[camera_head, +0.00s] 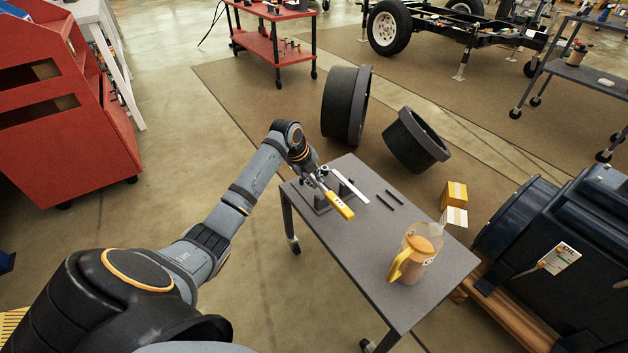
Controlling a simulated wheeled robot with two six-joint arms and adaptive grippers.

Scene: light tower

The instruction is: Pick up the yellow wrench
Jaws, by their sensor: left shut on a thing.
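The yellow wrench (339,205) is at the far left part of the grey table (356,247). Its yellow handle points toward the front right, and its other end runs back to my left gripper (317,182). My left gripper is shut on the wrench, and its fingers partly hide the wrench's back end. I cannot tell whether the wrench touches the tabletop or is slightly above it. My right gripper is not in view.
A clear jug with a yellow handle (415,254) stands on the table's near right. A silver ruler-like strip (350,186) and dark thin rods (387,201) lie near the wrench.

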